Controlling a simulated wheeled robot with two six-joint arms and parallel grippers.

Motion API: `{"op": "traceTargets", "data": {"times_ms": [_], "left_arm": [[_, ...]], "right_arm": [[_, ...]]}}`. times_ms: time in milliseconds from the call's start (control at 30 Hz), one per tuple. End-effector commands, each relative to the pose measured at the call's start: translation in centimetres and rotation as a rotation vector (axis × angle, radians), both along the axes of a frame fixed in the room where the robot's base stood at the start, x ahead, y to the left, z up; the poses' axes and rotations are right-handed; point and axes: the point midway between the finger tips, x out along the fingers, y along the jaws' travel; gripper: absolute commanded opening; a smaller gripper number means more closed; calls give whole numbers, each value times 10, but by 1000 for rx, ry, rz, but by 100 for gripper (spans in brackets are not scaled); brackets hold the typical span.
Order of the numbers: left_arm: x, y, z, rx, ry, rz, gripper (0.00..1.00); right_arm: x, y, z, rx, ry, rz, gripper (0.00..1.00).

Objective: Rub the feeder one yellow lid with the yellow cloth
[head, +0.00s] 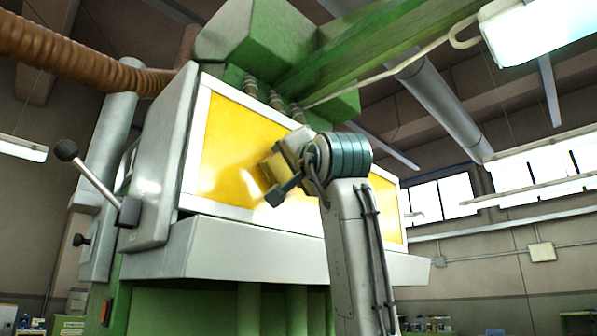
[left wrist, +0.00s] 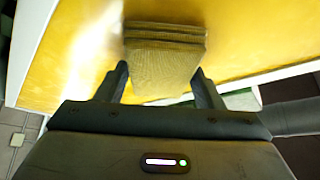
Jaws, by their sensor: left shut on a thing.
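The feeder's yellow lid (head: 232,150) is a wide, glossy, tilted yellow panel in a white frame, on the green machine in the head view. It also fills the top of the left wrist view (left wrist: 265,40). My left gripper (head: 273,180) is in front of the lid, near its middle. In the left wrist view the gripper (left wrist: 162,82) is shut on the folded yellow cloth (left wrist: 165,55). The cloth's far end is against or very close to the lid; I cannot tell which. My arm hides part of the lid's right side. My right gripper is not in view.
A lever with a dark knob (head: 66,150) sticks out at the machine's left. A pale ledge (head: 240,252) runs below the lid. A ribbed brown hose (head: 85,62) and green beams (head: 400,45) are above. The room at right is open.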

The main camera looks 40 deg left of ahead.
Motion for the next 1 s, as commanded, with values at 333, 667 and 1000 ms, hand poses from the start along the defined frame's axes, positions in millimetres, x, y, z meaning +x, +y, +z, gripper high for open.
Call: {"op": "traceTargets", "data": {"times_ms": [333, 667, 1000], "left_arm": [[-19, 2, 0, -1, -1, 1, 43], [-46, 4, -2, -2, -3, 2, 43], [-54, 5, -8, 0, 0, 2, 43]], "right_arm": [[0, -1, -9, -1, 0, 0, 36], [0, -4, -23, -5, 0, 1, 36], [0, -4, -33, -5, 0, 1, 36]]}}
